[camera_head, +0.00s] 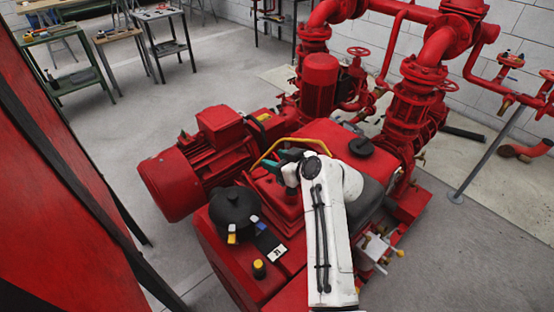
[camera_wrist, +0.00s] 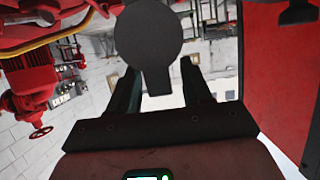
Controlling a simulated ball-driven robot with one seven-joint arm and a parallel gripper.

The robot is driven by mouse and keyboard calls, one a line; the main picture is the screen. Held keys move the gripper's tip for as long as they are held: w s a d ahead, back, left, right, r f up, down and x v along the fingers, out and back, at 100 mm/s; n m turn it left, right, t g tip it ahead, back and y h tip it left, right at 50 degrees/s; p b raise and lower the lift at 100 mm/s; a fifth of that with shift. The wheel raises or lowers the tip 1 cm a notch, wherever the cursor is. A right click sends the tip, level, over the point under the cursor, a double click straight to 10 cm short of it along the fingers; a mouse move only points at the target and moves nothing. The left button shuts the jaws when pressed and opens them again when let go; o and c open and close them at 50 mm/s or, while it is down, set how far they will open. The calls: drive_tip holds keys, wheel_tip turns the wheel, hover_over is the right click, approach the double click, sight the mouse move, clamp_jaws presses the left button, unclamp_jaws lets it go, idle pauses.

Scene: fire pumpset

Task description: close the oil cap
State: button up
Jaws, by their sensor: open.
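A dark round disc with a short tab (camera_wrist: 147,40) shows in the wrist view, with the tab pointing down between my fingers. It may be the oil cap, but its dark face shows no marking. My gripper (camera_wrist: 160,72) is open, one finger on each side of the tab; I cannot tell whether either touches it. In the head view my gripper (camera_head: 282,162) is over the red machine (camera_head: 330,140), partly hidden by my white arm. A black round cap (camera_head: 361,147) sits on the machine's top to the right of my gripper.
A yellow curved bar (camera_head: 290,141) arches close by my gripper. A black lidded part (camera_head: 235,206) and a yellow knob (camera_head: 258,269) stand at the near left. Red pipes (camera_head: 410,105) rise behind.

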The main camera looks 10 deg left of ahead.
drive_tip(key=shift+w+a, duration=0.1)
drive_tip(key=shift+a, duration=0.05)
clamp_jaws()
idle(0.4)
